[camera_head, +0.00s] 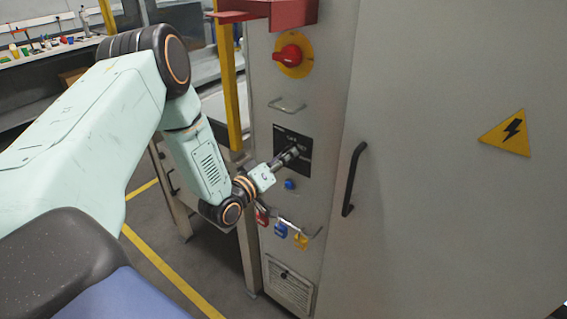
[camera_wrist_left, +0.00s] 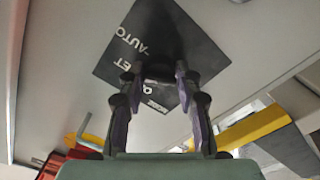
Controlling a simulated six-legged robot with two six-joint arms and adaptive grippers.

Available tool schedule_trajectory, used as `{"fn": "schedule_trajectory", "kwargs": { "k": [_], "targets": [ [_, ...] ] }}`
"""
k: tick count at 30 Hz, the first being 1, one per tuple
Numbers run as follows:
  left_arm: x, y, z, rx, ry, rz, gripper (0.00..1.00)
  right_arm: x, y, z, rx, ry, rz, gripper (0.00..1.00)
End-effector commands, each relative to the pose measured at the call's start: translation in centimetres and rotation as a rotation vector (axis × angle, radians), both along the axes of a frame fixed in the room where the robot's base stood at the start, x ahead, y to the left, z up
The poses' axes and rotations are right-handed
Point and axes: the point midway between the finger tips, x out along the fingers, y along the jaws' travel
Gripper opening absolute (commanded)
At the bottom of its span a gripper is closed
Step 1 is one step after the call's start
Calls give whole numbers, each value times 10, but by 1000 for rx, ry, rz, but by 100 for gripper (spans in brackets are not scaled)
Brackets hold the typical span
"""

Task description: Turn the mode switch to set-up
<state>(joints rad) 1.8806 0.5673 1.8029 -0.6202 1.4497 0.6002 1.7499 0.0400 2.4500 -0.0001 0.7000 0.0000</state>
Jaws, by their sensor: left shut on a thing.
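The mode switch's black label plate (camera_head: 291,137) is on the narrow front of the grey cabinet. In the left wrist view the plate (camera_wrist_left: 120,68) fills the top middle, and the word AUTO and part of a second word ending in ET can be read. My left gripper (camera_head: 293,153) reaches the plate from the lower left. In the wrist view its two fingers (camera_wrist_left: 159,75) are closed in on the dark switch knob at the plate. The knob is mostly hidden by the fingers and blends into the plate, so its pointing direction cannot be told. My right gripper is not in view.
Above the plate are a metal pull handle (camera_head: 287,104) and a red rotary switch (camera_head: 288,55) on a yellow disc. Below are a blue button (camera_head: 290,184) and a bar with red, blue (camera_head: 281,230) and yellow padlocks. A black door handle (camera_head: 354,179) stands out right.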

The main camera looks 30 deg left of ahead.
Motion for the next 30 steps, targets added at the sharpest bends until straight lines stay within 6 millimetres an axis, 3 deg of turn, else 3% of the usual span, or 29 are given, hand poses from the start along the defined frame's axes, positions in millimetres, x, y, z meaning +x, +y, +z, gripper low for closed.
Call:
{"fn": "schedule_trajectory", "kwargs": {
  "k": [9, 26, 27, 30],
  "targets": [
    [1, 0, 1, -128, 7, 1, 2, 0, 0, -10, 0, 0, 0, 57],
    [1, 0, 2, -157, 9, 2, 2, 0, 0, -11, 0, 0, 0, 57],
    [1, 0, 2, -157, 9, 2, 35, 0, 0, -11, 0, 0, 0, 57],
    [1, 0, 2, -157, 10, 1, 44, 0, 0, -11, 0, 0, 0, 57]
  ]
}}
